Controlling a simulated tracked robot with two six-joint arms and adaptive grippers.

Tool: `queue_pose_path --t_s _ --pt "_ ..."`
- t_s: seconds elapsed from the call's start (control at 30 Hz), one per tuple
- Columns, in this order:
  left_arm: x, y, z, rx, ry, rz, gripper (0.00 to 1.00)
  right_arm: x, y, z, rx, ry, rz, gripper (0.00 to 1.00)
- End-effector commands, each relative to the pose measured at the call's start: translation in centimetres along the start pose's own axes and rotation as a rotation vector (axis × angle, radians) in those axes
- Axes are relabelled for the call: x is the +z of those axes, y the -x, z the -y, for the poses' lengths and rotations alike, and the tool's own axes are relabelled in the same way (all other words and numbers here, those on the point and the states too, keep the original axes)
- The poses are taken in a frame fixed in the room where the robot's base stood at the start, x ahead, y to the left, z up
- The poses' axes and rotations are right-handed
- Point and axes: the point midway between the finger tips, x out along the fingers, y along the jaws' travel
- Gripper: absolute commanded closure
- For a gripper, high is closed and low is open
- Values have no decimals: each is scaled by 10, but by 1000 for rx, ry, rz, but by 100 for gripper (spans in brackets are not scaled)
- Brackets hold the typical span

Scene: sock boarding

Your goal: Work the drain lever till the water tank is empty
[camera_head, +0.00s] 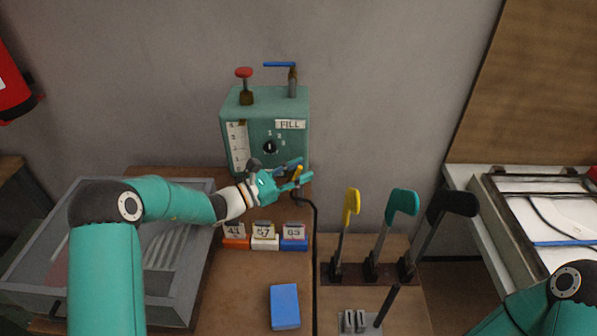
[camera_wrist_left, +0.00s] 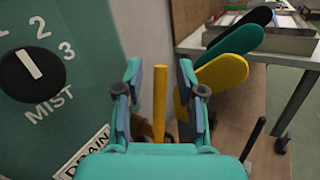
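The green water tank (camera_head: 265,130) stands against the wall, with FILL on its front and a gauge strip (camera_head: 238,145) whose level is too small to read. In the left wrist view, its MIST knob (camera_wrist_left: 32,75) and part of a DRAIN label (camera_wrist_left: 84,160) show. A short yellow drain lever (camera_wrist_left: 159,100) stands upright between the fingers of my left gripper (camera_wrist_left: 163,90). The fingers are open, with a gap visible on both sides of it. In the head view my left gripper (camera_head: 297,172) is at the tank's lower right corner. My right gripper is out of view.
Yellow (camera_head: 351,205), teal (camera_head: 402,203) and black (camera_head: 450,206) tall levers stand right of the tank. Number cards (camera_head: 264,236) and a blue block (camera_head: 284,306) lie in front. A grey tray (camera_head: 190,290) is at left. A hose (camera_head: 315,230) runs down the bench.

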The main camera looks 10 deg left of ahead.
Motion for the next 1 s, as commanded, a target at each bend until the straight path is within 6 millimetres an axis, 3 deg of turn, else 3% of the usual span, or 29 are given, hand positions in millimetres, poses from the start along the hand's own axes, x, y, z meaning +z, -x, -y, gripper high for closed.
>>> queue_pose_path --t_s 0.27,0.7,1.0 --pt "14 -1 -3 0 -4 2 62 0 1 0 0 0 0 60" --pt "85 -8 -16 -1 -3 1 62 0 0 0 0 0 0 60" --pt "97 -10 -19 0 1 -1 62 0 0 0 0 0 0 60"
